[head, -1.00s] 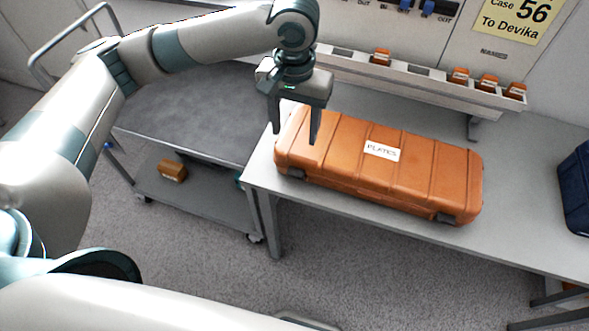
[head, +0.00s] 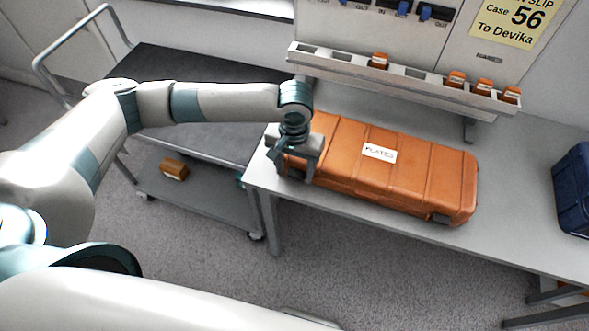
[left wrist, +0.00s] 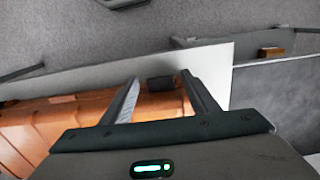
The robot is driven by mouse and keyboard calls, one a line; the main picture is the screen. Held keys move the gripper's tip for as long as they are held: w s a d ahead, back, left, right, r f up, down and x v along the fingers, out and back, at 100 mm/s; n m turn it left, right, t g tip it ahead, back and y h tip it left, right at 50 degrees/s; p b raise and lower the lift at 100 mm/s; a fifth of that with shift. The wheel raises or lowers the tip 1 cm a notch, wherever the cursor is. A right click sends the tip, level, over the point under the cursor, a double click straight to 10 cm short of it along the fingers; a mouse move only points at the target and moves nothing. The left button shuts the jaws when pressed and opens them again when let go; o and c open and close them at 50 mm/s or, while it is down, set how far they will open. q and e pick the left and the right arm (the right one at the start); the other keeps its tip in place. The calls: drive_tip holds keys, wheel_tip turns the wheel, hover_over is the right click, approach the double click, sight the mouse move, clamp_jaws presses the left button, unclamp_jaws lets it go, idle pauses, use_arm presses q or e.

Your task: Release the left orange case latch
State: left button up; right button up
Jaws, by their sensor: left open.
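The closed orange case (head: 410,172) with a "PLATES" label lies on the grey table. Its dark right latch (head: 439,217) shows on the front side. The left latch is mostly hidden behind my left gripper (head: 293,176) in the head view. In the left wrist view the dark left latch (left wrist: 160,84) sits on the edge of the orange case (left wrist: 60,120), between the open fingers of my left gripper (left wrist: 160,88). The fingers point down at the case's left front end; I cannot tell whether they touch the latch. My right gripper is not in view.
A grey cart (head: 200,195) with a small brown box (head: 174,169) on its lower shelf stands left of the table (head: 500,215). A rack (head: 420,85) with several orange blocks is behind the case. A dark blue case (head: 573,190) is at the right edge.

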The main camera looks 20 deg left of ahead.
use_arm(q)
drive_tip(key=shift+f, duration=0.7)
drive_tip(key=c, duration=1.1)
drive_tip(key=shift+o, duration=0.2)
